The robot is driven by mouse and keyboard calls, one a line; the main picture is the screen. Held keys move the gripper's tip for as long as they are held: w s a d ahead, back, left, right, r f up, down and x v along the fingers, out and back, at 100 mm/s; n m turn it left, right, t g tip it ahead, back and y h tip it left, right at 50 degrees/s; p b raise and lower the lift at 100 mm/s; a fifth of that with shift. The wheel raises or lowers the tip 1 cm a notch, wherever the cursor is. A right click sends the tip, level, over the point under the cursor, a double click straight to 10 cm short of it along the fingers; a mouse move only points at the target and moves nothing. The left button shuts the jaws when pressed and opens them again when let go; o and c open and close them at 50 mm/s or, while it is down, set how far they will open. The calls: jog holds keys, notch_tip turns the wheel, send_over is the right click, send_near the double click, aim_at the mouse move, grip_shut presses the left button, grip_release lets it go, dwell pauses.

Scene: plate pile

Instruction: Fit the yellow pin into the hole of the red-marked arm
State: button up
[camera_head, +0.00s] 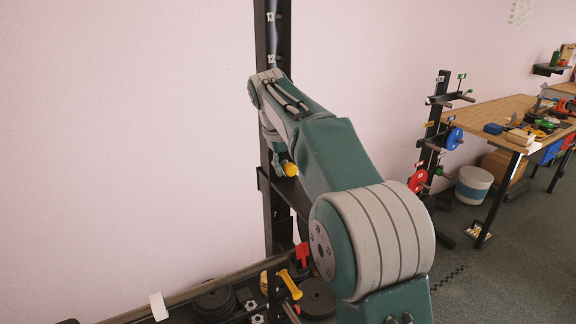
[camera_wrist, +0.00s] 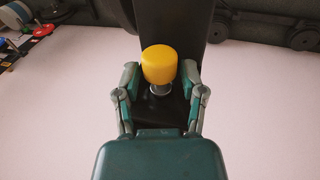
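The yellow pin (camera_head: 291,169) has a round yellow head, seen at the black upright of the rack in the head view. In the wrist view its head (camera_wrist: 158,64) lies between my fingertips, with a short metal shank below it against the black upright. My gripper (camera_wrist: 160,76) is open around the head, with a narrow gap seeming to show on each side. In the head view my gripper (camera_head: 283,168) is beside the pin, partly hidden by my arm. A red marker (camera_head: 303,254) sits by a dark rack arm (camera_head: 272,262) low down; its hole cannot be made out.
The black upright (camera_head: 272,45) carries number labels. Another yellow piece (camera_head: 290,285) lies low by the rack, near black weight plates (camera_head: 318,298). A plate stand with red plate (camera_head: 418,181) and a workbench (camera_head: 490,115) stand at right. Floor between is open.

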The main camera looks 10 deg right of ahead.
dwell(0.4)
jog(key=v, duration=1.2)
jog(key=shift+w, duration=0.1)
